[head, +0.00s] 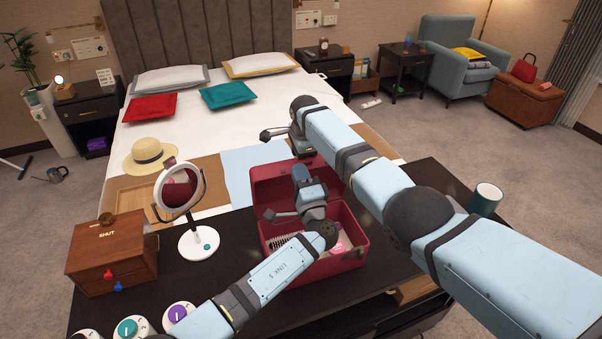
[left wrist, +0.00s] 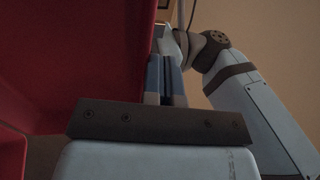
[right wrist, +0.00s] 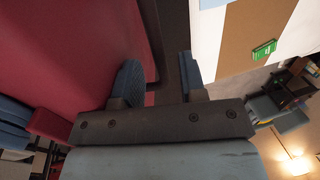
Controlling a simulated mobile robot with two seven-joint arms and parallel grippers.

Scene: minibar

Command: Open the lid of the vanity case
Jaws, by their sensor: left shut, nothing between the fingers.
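The red vanity case (head: 350,258) stands on the dark table. Its lid (head: 263,180) is raised at the back, and the inside of the case shows, with a brush and a pink item. My left gripper (head: 300,172) is shut and empty, fingers up in front of the lid's inner side. In the left wrist view its blue fingers (left wrist: 165,80) are together beside the red surface. My right gripper (head: 303,152) is at the far side of the lid, its tips partly hidden. In the right wrist view its fingers (right wrist: 160,82) are apart, beside the red surface.
A round mirror (head: 192,243) and a brown drawer box (head: 110,256) stand left of the case. Round knobs (head: 127,328) lie at the front left. A teal cup (head: 486,199) stands at the right. The bed (head: 200,130) is behind, with a straw hat (head: 149,155).

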